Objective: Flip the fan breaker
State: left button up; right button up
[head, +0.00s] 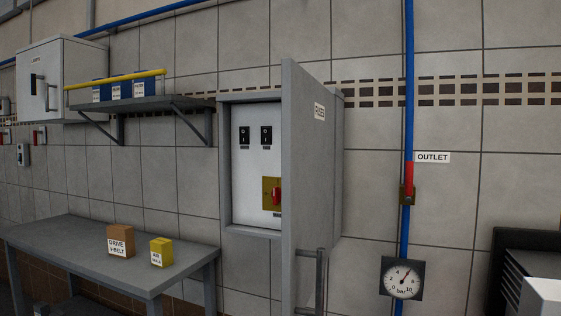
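An electrical cabinet (335,150) hangs on the tiled wall in the middle of the head view. Its grey door (303,200) stands open, swung out toward me on the right side. On the white panel inside are a left black breaker switch (244,137) and a right black breaker switch (266,137), side by side. Their small labels are too small to read. Below them a red rotary switch (277,197) sits on a yellow plate, partly hidden by the door. Neither of my grippers shows in this view.
A grey table (65,238) holds a drive belt box (121,241) and a yellow box (161,252) at lower left. A shelf (150,103) juts out above it. A blue pipe (409,80) and pressure gauge (401,279) are right of the cabinet.

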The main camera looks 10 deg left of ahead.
aim_at(265, 131)
jog(key=i+j+u, duration=0.1)
jog(key=i+j, duration=0.45)
jog(key=i+u, duration=0.1)
jog(key=i, duration=0.35)
jog(key=i+l, duration=0.15)
jog(key=i, duration=0.3)
jog(key=u, duration=0.05)
